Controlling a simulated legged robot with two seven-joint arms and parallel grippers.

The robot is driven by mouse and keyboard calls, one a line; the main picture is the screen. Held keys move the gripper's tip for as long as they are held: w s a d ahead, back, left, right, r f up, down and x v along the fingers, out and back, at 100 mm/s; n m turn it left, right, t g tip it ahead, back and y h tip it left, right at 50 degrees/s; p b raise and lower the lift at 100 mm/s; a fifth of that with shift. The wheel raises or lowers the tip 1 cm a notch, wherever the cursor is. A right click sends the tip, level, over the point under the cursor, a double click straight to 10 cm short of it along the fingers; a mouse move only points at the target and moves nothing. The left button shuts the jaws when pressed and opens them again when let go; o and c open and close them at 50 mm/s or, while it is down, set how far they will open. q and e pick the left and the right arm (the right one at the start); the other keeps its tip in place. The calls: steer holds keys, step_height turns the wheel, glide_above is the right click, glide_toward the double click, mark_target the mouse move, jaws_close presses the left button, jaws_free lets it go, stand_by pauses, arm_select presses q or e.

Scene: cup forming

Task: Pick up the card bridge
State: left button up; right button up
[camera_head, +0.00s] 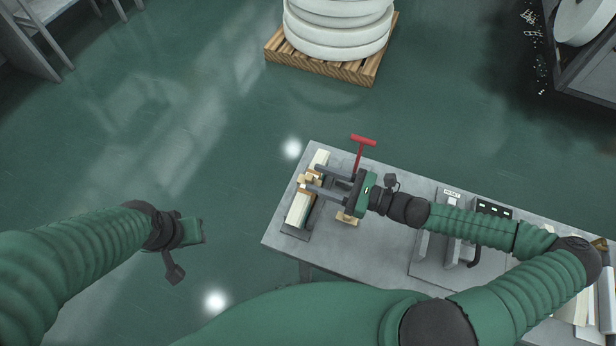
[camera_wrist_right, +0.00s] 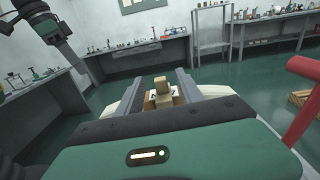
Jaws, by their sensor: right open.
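The card bridge looks to be the small tan wooden piece (camera_head: 306,181) sitting across a long pale stack (camera_head: 297,209) on the table. In the right wrist view the tan piece (camera_wrist_right: 162,95) stands between my two grey fingers. My right gripper (camera_head: 314,178) is open, with its fingertips at either side of the piece; whether they touch it cannot be told. My left gripper (camera_head: 192,232) is away over the floor at the left; its fingers are not clear.
The stack lies in a dark holder at the left end of the grey table (camera_head: 370,250). A red T-handle (camera_head: 362,141) rises by the far edge. A small wooden block (camera_head: 347,217) lies near my right gripper. A device with a labelled panel (camera_head: 452,193) stands farther right.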

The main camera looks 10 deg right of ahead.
mark_target(301, 177)
steer(key=shift+w+a+f, duration=0.1)
steer(key=shift+w+a, duration=0.2)
steer(key=shift+w, duration=0.35)
steer(key=x, duration=0.5)
steer(key=shift+s+a+f+p, duration=0.25)
steer(key=shift+a+p, duration=0.15)
steer(key=shift+a, duration=0.1)
steer(key=shift+d, duration=0.6)
jaws_close()
steer(key=shift+a, duration=0.15)
